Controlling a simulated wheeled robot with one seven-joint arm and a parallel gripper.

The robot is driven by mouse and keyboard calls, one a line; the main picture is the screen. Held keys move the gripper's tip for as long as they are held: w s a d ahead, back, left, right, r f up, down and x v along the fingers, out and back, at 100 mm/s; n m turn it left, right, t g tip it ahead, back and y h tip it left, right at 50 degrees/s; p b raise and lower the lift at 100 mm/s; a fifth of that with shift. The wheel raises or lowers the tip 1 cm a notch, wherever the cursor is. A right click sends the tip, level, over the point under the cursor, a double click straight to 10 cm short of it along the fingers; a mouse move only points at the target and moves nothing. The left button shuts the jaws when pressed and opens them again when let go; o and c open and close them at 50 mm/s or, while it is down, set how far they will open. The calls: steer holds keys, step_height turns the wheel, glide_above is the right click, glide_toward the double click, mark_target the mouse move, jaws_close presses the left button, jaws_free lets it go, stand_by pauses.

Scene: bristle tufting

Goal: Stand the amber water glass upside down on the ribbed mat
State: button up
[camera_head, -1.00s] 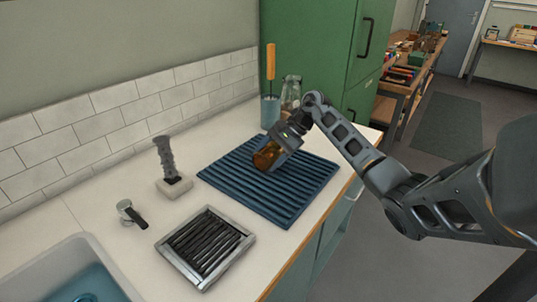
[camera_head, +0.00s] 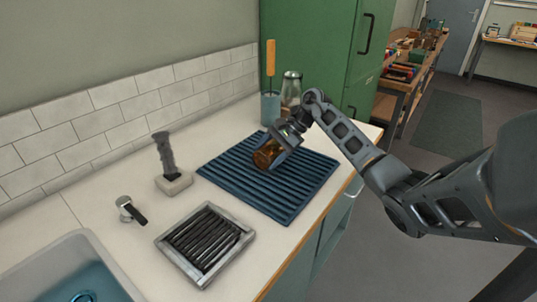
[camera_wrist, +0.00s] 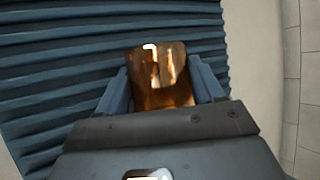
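The amber water glass (camera_head: 265,154) is at the back left part of the blue ribbed mat (camera_head: 293,193), low over it or touching it; I cannot tell which. It leans less than before, and which end is its mouth is not clear. My gripper (camera_head: 276,150) is shut on the glass, coming from the right and above. In the wrist view the glass (camera_wrist: 160,78) sits between the two grey-blue fingers (camera_wrist: 160,90), with the mat's ribs (camera_wrist: 60,70) behind and to the left. The gripper body hides the near part of the glass.
Behind the mat stand a blue cup with a wooden-handled tool (camera_head: 270,105) and a clear glass bottle (camera_head: 291,90). The mat's front is clear.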

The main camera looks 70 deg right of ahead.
steer(key=o, duration=0.4)
steer(key=shift+o, duration=0.4)
steer(key=shift+f, duration=0.1)
steer(key=shift+s+f, duration=0.1)
steer(key=shift+f, duration=0.05)
steer(key=shift+a, duration=0.1)
